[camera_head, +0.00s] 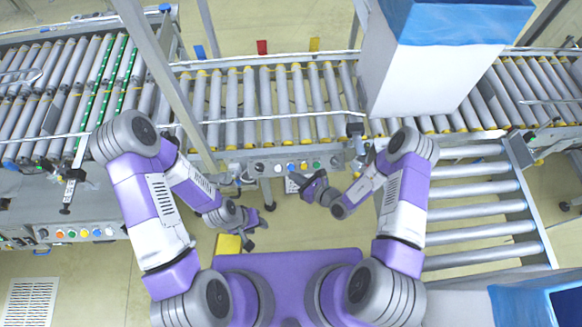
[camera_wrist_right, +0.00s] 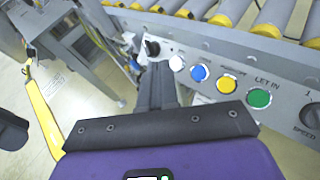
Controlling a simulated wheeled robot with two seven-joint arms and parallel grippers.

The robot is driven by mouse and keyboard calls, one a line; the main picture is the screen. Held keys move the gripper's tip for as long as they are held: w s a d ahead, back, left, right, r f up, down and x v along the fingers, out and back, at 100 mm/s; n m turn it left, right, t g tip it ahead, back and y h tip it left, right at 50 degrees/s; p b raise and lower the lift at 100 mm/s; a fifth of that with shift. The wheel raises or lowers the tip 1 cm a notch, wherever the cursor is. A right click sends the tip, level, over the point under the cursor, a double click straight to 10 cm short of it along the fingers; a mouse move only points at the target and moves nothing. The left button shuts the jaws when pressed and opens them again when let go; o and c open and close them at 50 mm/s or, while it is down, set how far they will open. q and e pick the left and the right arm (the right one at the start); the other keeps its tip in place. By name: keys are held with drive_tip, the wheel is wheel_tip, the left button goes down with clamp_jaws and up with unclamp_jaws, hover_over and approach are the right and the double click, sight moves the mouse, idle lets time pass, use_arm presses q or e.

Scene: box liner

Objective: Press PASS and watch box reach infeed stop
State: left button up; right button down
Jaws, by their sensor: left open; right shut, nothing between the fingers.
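A tall white box (camera_head: 425,80) with a blue liner (camera_head: 460,20) over its top stands upright on the right part of the roller conveyor (camera_head: 255,95). On the conveyor's front rail is a button panel (camera_wrist_right: 240,70) with a black knob (camera_wrist_right: 152,47) and white (camera_wrist_right: 176,63), blue (camera_wrist_right: 199,73), yellow (camera_wrist_right: 226,84) and green (camera_wrist_right: 259,98) buttons. LET IN is readable by the green one; I cannot read PASS. My right gripper (camera_head: 294,182) is shut and empty, its fingers (camera_wrist_right: 158,75) just before the knob and white button; contact is unclear. My left gripper (camera_head: 262,222) is open, lower, away from the panel.
Another button panel (camera_head: 80,233) is on the left conveyor unit. A side roller track (camera_head: 475,205) runs toward me at the right. Another blue-lined box (camera_head: 545,300) is at the lower right. A yellow block (camera_head: 228,244) lies near my left gripper. Conveyor rollers left of the box are clear.

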sight(291, 168)
drive_tip(key=shift+f, duration=0.1)
drive_tip(key=w+f+b, duration=0.5)
drive_tip(key=f+b, duration=0.1)
drive_tip(key=b, duration=0.1)
drive_tip(key=shift+w+f+b, duration=0.2)
drive_tip(key=shift+w+b, duration=0.15)
drive_tip(key=shift+w, duration=0.05)
drive_tip(key=shift+w+a+f, duration=0.1)
drive_tip(key=shift+f, duration=0.05)
idle(1.7)
drive_tip(key=shift+w+f+b, duration=0.2)
drive_tip(key=shift+b, duration=0.1)
